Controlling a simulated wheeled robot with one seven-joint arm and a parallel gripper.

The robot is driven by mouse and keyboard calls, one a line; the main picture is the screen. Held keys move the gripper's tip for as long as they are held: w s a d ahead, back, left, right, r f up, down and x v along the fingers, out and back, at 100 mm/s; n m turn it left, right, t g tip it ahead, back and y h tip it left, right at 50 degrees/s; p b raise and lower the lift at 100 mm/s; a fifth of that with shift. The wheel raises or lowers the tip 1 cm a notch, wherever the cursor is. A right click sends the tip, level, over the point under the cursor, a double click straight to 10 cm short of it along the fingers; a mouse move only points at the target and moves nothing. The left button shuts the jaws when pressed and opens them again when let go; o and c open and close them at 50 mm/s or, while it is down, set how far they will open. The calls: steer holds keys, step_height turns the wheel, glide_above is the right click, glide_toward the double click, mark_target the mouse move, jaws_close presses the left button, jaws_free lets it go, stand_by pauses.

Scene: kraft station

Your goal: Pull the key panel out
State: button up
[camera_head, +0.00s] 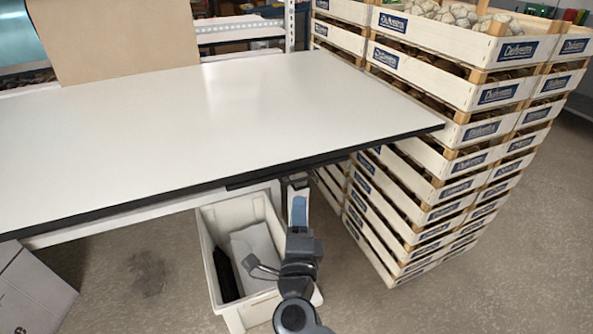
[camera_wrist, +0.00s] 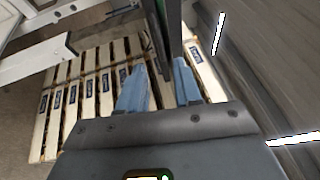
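A dark flat strip (camera_head: 290,168), which looks like the key panel, sits under the front edge of the white table near its right part. In the wrist view a dark narrow edge (camera_wrist: 163,35) runs down from the top towards the space between my fingers. My gripper (camera_head: 298,196) is just below and in front of the table edge with its blue fingers pointing at the underside. In the wrist view my gripper (camera_wrist: 159,66) has its two fingers apart, with the dark edge between or just beyond the tips. I cannot tell whether either finger touches it.
The white table (camera_head: 190,110) has a clear top. A white bin (camera_head: 232,310) with dark and pale items stands under it, close to my arm. Tall stacks of wooden crates (camera_head: 420,200) stand at the right. A cardboard box (camera_head: 32,292) is at the lower left.

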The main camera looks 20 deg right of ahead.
steer(key=x, duration=0.7)
steer(key=shift+w, duration=0.3)
steer(key=shift+d+r, duration=0.1)
steer(key=shift+d, duration=0.05)
jaws_close()
stand_by(1.0)
